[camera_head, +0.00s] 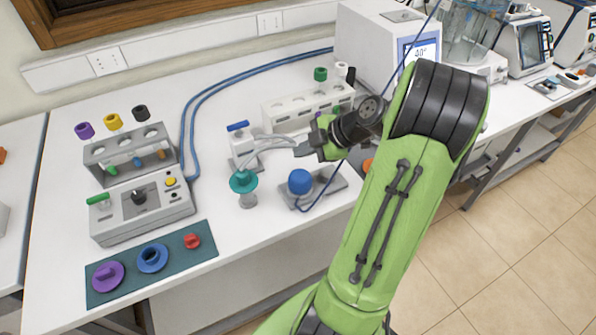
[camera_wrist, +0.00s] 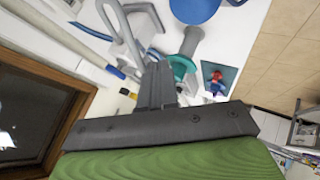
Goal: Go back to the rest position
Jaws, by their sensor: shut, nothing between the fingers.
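My green arm reaches in from the bottom right of the head view, over the white bench (camera_head: 60,240). My gripper (camera_head: 300,149) is above the middle of the bench, pointing left, between the white rack and the blue-knobbed stand. Its dark fingers (camera_wrist: 158,85) are together and empty in the wrist view. A teal-topped piece (camera_head: 244,182) stands to the lower left of the fingers; it also shows in the wrist view (camera_wrist: 182,66). A blue round knob (camera_head: 300,181) on a grey base sits just below the gripper.
A grey control box (camera_head: 142,208) and a tube rack (camera_head: 130,155) stand at the left, with a dark green mat (camera_head: 125,285) in front. A white rack (camera_head: 285,108) and a white machine with a display (camera_head: 375,40) stand behind. Blue hoses (camera_head: 200,95) cross the bench.

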